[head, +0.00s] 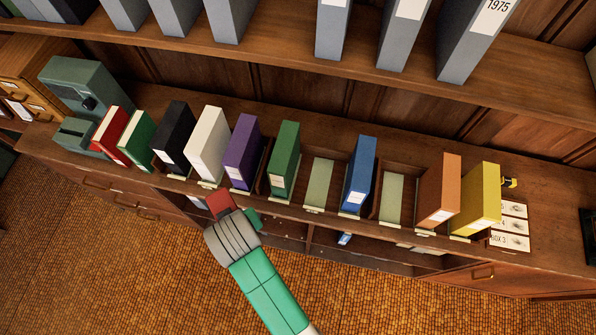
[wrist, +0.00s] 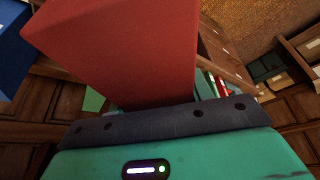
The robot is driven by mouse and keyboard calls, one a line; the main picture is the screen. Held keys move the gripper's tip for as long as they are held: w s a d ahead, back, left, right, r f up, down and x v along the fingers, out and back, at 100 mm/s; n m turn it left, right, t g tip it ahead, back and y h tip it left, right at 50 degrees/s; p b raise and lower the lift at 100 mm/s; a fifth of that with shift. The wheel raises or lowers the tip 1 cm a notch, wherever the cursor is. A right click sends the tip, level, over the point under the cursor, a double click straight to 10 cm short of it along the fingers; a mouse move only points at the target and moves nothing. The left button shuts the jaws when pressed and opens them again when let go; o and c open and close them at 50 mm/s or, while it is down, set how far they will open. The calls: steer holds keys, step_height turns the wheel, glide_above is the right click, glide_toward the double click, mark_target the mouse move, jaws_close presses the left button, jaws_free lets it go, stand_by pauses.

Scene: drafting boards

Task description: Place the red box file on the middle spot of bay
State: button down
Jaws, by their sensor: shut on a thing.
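My gripper (head: 236,214) is shut on a red box file (head: 219,202), held in front of the counter edge below the white and purple files. In the wrist view the red box file (wrist: 125,45) fills much of the picture above the dark gripper pad (wrist: 165,122). On the counter, a bay holds a green file (head: 285,160) at left and a blue file (head: 359,175) at right; the pale green spot (head: 319,183) between them is bare. Another pale spot (head: 391,200), left of the orange file, is also bare. The red file's lower part is hidden in the head view.
Black (head: 174,138), white (head: 206,145) and purple (head: 243,152) files stand to the left. Orange (head: 440,193) and yellow (head: 476,200) files stand at right. A red book (head: 110,131) leans by a grey-green machine (head: 84,90). An upper shelf (head: 300,58) overhangs behind.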

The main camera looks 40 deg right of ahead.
steer(key=d+f+m+g+h+b, duration=0.15)
steer(key=d+m, duration=0.25)
steer(key=d, duration=0.4)
steer(key=d+f+m+h+b, duration=0.1)
steer(key=d+f+m+b, duration=0.15)
steer(key=d, duration=0.55)
steer(key=d+f+m+g+h+b, duration=0.1)
steer(key=d+f+m+b, duration=0.2)
steer(key=d, duration=0.5)
steer(key=w+d+r+b, duration=0.1)
steer(key=w+d+r, duration=0.5)
steer(key=w+d, duration=0.15)
step_height(320, 180, down, 11)
steer(key=shift+s+d+r+t, duration=0.2)
steer(key=shift+s+d+t, duration=0.1)
steer(key=shift+s+t, duration=0.15)
steer(key=shift+f+n, duration=0.1)
steer(key=shift+n, duration=0.15)
steer(key=c, duration=0.6)
jaws_free()
steer(key=shift+f, duration=0.1)
